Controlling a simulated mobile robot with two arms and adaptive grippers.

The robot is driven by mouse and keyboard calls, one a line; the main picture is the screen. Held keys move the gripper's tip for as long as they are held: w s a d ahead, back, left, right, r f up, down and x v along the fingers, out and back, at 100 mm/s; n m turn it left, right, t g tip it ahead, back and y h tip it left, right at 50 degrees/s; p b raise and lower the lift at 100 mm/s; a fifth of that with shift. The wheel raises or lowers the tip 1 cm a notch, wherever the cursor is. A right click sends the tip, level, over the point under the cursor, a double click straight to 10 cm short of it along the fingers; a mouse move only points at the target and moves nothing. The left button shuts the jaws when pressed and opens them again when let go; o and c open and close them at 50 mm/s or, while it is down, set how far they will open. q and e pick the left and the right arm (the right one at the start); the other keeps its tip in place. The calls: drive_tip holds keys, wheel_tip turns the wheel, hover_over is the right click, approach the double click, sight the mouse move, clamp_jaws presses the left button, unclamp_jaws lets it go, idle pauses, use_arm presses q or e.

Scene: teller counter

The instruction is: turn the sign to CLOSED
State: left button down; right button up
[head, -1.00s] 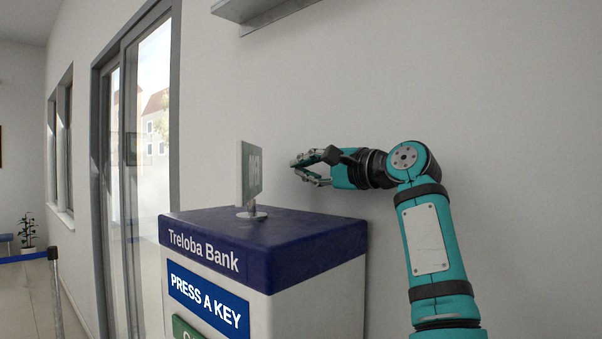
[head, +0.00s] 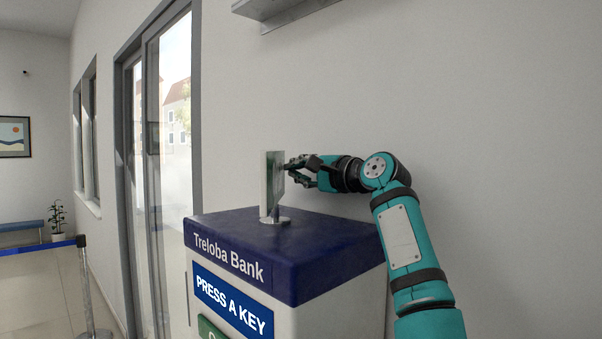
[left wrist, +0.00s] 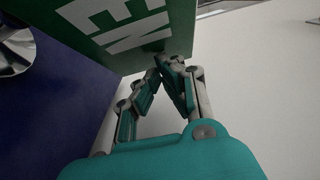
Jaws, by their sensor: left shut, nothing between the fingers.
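The sign (head: 272,185) stands upright on a small round metal base (head: 275,221) on top of the kiosk, seen nearly edge-on in the head view. In the left wrist view its green face (left wrist: 165,12) shows the white letters "EN"; the rest of the word is out of frame. My left gripper (head: 291,170) is at the sign's right side. Its fingertips (left wrist: 168,68) are together with nothing between them, close to the sign's green face and edge; whether they touch it I cannot tell. My right gripper is not in view.
The kiosk (head: 240,300) has a dark blue top and "Treloba Bank" on its front. A plain wall (head: 480,120) runs close behind the arm, with a metal ledge (head: 285,12) above. A glass door (head: 170,150) and a blue belt barrier (head: 40,248) are at left.

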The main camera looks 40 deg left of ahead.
use_arm(q)
drive_tip(key=shift+s+a+f+b, duration=0.15)
drive_tip(key=shift+s+a+b, duration=0.1)
drive_tip(key=shift+a+b, duration=0.25)
drive_tip(key=shift+s+a+f+b, duration=0.1)
drive_tip(key=shift+s+a+b, duration=0.15)
drive_tip(key=shift+a+b, duration=0.2)
drive_tip(key=shift+s+a+r, duration=0.1)
drive_tip(key=shift+a, duration=0.35)
drive_tip(key=shift+r, duration=0.1)
drive_tip(key=shift+d, duration=0.15)
